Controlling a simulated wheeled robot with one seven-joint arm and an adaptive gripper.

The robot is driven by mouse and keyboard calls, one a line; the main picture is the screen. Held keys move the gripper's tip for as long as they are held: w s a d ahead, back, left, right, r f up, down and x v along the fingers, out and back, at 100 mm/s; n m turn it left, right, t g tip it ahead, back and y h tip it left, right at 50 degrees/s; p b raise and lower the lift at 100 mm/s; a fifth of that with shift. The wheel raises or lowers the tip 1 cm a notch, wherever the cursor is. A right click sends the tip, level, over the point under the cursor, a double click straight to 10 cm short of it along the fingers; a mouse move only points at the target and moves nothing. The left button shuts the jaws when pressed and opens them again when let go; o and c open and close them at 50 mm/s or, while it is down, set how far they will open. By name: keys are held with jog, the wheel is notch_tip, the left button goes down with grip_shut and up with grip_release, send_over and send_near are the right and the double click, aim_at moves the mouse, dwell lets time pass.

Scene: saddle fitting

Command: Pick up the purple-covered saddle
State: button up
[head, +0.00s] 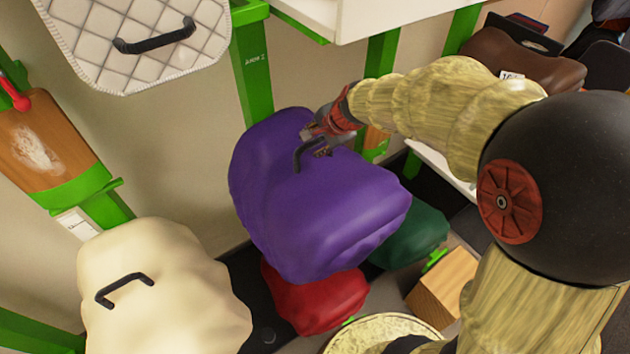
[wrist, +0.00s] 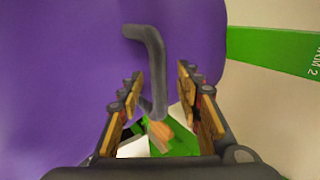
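The purple-covered saddle (head: 315,205) sits in the middle of the head view, with a dark bent handle (head: 305,156) on its top. My gripper (head: 322,150) is at that handle, close to the cover. In the wrist view, the purple cover (wrist: 60,70) fills the left and the handle (wrist: 155,60) runs down between the two fingers of my gripper (wrist: 158,85). The fingers are apart, with a gap showing on each side of the handle. The saddle's support is mostly hidden under the cover.
A cream-covered saddle (head: 165,285) stands at lower left. Red (head: 315,298) and green (head: 412,235) covered ones lie below the purple one. A quilted white pad (head: 135,50) with a handle hangs above left. A green post (head: 252,75) rises behind; a brown saddle (head: 525,65) is at upper right.

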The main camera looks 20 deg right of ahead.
jog(key=shift+w+f, duration=0.15)
jog(key=shift+f, duration=0.05)
jog(key=shift+c, duration=0.8)
grip_shut()
dwell(0.4)
jog(key=shift+r, duration=0.2)
